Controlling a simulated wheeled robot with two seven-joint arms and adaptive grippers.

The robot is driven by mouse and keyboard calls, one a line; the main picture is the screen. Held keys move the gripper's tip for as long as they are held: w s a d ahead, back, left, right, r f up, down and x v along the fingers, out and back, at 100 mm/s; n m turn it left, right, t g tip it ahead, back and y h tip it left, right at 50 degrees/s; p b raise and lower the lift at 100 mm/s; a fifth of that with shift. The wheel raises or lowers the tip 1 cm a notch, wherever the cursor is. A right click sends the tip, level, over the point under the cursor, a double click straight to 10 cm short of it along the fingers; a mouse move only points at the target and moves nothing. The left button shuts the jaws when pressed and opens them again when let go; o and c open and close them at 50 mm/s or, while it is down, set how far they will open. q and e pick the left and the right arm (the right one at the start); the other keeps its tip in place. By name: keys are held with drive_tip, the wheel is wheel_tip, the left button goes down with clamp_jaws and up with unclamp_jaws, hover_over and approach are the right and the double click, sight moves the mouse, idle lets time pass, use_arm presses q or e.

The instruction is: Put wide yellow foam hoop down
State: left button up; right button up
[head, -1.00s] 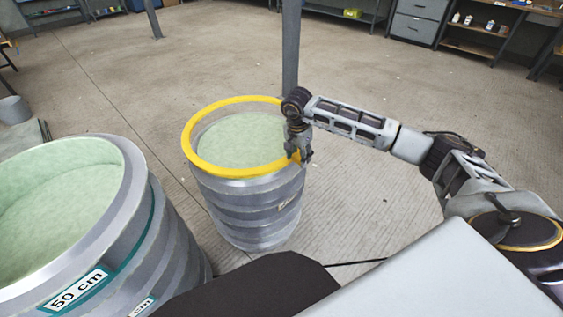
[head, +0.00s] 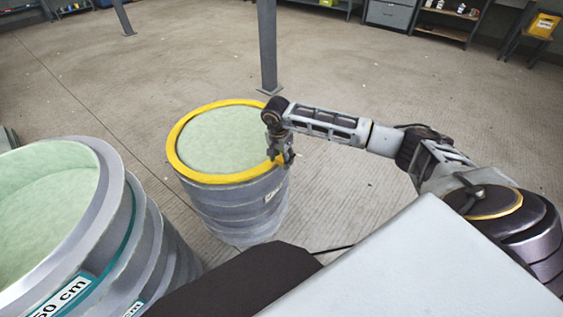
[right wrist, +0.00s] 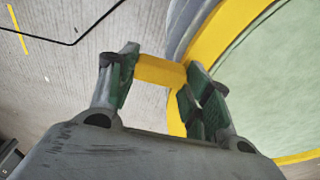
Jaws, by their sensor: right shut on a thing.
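The wide yellow foam hoop (head: 187,169) lies around the top rim of the smaller grey ribbed mould (head: 235,212), and pale green material shows inside it. In the head view the hoop looks level with the rim; whether it bears its full weight there I cannot tell. My right gripper (head: 284,158) is at the hoop's right side, shut on it. In the right wrist view a yellow part of the hoop (right wrist: 160,71) sits between the two fingers, and the green mould filling shows to the right. My left gripper is not in view.
A larger grey mould (head: 113,180) with a teal band and a "50 cm" label stands at the left front. A grey post (head: 267,50) rises behind the smaller mould. Shelves and drawers (head: 388,14) line the back. The concrete floor to the right is open.

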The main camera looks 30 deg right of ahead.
drive_tip(key=shift+f, duration=1.05)
drive_tip(key=o, duration=1)
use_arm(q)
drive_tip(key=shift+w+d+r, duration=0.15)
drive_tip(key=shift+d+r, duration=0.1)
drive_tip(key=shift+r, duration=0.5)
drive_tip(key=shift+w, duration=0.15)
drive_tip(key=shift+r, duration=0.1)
